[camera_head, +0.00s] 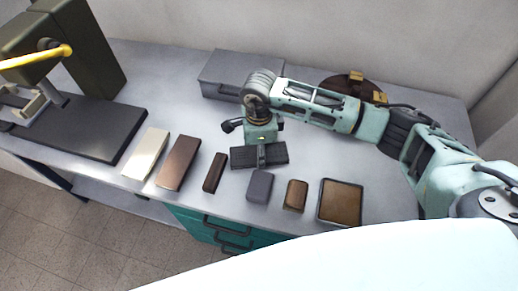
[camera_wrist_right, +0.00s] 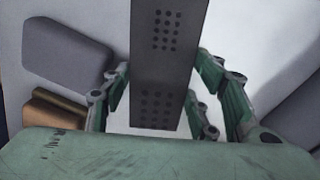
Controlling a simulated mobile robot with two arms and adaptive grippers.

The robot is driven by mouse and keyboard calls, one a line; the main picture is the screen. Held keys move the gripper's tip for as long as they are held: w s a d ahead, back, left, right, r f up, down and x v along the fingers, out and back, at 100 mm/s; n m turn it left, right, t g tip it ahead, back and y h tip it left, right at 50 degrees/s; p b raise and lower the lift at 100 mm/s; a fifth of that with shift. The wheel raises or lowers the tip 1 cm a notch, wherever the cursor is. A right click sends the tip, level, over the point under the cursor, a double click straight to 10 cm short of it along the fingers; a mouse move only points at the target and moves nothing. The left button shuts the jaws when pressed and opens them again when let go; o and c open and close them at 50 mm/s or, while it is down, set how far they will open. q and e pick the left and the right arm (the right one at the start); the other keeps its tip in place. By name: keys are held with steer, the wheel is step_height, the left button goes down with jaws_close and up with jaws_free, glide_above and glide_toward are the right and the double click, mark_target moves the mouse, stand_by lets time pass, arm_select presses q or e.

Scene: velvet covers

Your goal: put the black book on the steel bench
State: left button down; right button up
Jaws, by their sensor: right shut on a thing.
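My right gripper (camera_head: 262,144) points down over the middle of the steel bench (camera_head: 215,122) and is shut on a dark, narrow block, which I take for the black book (camera_head: 244,158). In the right wrist view the black book (camera_wrist_right: 164,70) runs between the two fingers and shows small dot patterns on its face. Whether it touches the bench top or hangs just above it, I cannot tell. My left gripper is not in view.
Along the front edge lie a cream block (camera_head: 146,153), a brown block (camera_head: 178,162), a dark brown bar (camera_head: 214,172), a grey block (camera_head: 260,186), a small brown block (camera_head: 296,195) and a brown-topped tray (camera_head: 358,187). A grey box (camera_head: 225,70) stands behind, a machine with a dark base (camera_head: 85,130) at left.

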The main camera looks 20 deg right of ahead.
steer(key=o, duration=1)
steer(key=shift+f, duration=0.1)
steer(key=shift+c, duration=0.2)
step_height(320, 180, up, 12)
steer(key=b, duration=0.2)
steer(key=shift+r, duration=0.2)
